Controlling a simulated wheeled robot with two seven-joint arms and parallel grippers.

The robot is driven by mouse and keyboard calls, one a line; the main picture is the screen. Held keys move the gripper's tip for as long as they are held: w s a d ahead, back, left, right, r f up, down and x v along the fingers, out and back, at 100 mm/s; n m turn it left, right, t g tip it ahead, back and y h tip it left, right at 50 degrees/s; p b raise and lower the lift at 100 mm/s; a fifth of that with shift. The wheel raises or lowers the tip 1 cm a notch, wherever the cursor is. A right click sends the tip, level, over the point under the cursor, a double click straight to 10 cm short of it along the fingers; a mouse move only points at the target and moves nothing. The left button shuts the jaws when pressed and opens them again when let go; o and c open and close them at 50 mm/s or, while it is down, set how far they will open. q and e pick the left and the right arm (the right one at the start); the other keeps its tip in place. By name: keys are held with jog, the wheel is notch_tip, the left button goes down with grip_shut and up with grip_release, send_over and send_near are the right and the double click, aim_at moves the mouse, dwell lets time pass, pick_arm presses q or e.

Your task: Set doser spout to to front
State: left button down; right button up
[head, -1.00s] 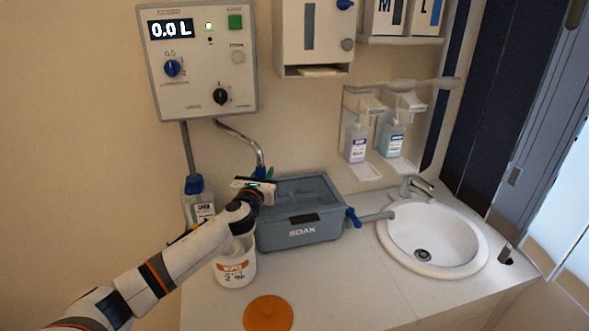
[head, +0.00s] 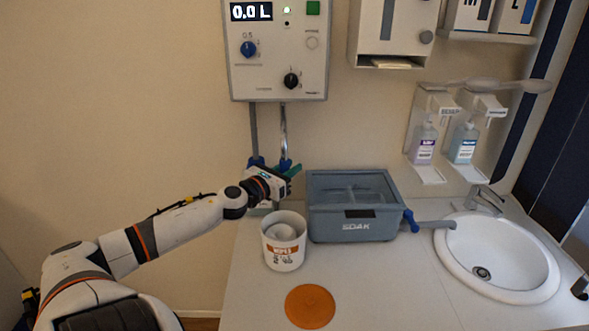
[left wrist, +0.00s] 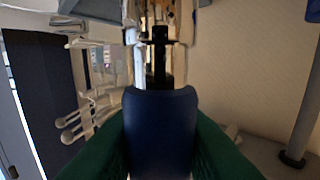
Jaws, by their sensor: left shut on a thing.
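The doser is a grey wall panel (head: 278,80) with a 0.0 L display. Its metal spout pipe (head: 284,130) comes out below and runs nearly straight down in the head view. The spout's blue tip (head: 285,163) is at my left gripper (head: 292,175), left of the grey SOAK tub (head: 335,222). In the left wrist view the dark blue tip (left wrist: 160,130) sits between the green fingers of my left gripper (left wrist: 160,150), which is shut on it. My right gripper is in neither view.
An open white wipes tub (head: 283,255) stands just below the left gripper, with an orange disc (head: 310,306) in front. A blue-handled tap on the SOAK tub points to the white sink (head: 500,262).

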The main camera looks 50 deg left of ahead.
pick_arm(q)
jog(key=shift+f, duration=0.1)
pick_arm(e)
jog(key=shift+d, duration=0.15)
pick_arm(q)
jog(key=c, duration=1.2)
grip_release()
jog(key=shift+d, duration=0.1)
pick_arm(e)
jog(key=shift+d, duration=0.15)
pick_arm(q)
jog(key=shift+s, duration=0.1)
jog(key=shift+s, duration=0.25)
jog(key=s+d, duration=0.1)
jog(key=s, duration=1)
jog(key=shift+s+d+b, duration=0.15)
jog(key=shift+d+b, duration=0.05)
jog(key=shift+b, duration=0.25)
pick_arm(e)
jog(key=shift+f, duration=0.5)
